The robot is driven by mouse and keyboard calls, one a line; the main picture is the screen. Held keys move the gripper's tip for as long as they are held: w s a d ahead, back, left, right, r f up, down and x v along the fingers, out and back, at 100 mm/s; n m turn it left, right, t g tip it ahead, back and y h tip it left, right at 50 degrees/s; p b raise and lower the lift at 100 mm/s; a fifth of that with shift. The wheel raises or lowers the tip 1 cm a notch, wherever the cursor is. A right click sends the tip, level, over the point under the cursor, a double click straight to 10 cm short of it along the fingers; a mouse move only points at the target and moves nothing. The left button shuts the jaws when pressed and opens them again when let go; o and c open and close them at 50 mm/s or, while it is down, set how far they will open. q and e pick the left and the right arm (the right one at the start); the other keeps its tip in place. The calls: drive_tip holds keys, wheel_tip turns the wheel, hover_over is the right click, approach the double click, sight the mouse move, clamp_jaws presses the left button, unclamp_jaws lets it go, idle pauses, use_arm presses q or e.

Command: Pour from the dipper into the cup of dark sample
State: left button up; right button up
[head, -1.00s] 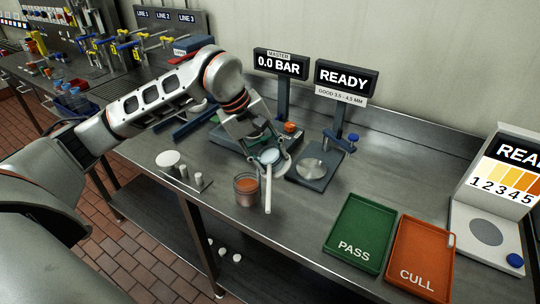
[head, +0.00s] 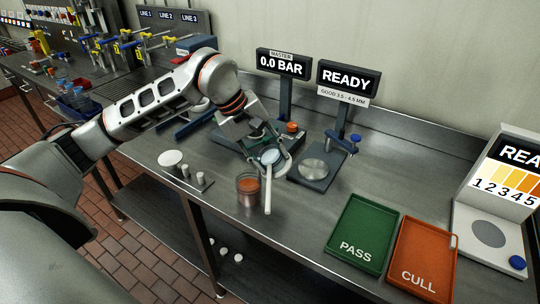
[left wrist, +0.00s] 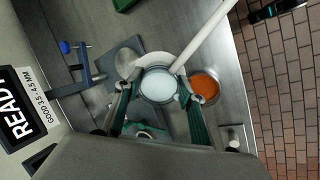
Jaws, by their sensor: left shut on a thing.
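My left gripper (head: 266,155) is shut on the dipper (head: 270,158), around its round bowl. The dipper's pale handle points toward the front edge of the table. In the left wrist view the dipper (left wrist: 158,86) holds a pale whitish surface and sits between the green-padded fingers. A clear cup with orange-red contents (head: 248,189) stands on the table just left of and in front of the dipper; it also shows in the left wrist view (left wrist: 205,88). The two look apart. A white rounded dish (left wrist: 152,60) is partly hidden behind the dipper. My right gripper is not in view.
A dark scale-like stand with a round plate (head: 314,168) is right of the gripper. A green PASS tray (head: 358,234) and orange CULL tray (head: 424,258) lie at the front right. A small rack with a white disc (head: 172,158) is at the left. Bare table lies between cup and trays.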

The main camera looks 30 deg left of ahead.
use_arm(q)
drive_tip(key=shift+s+a+r+t+h, duration=0.2)
drive_tip(key=shift+s+a+t+h, duration=0.4)
drive_tip(key=shift+s+a+h, duration=0.2)
idle(3.5)
drive_tip(key=shift+w, duration=0.1)
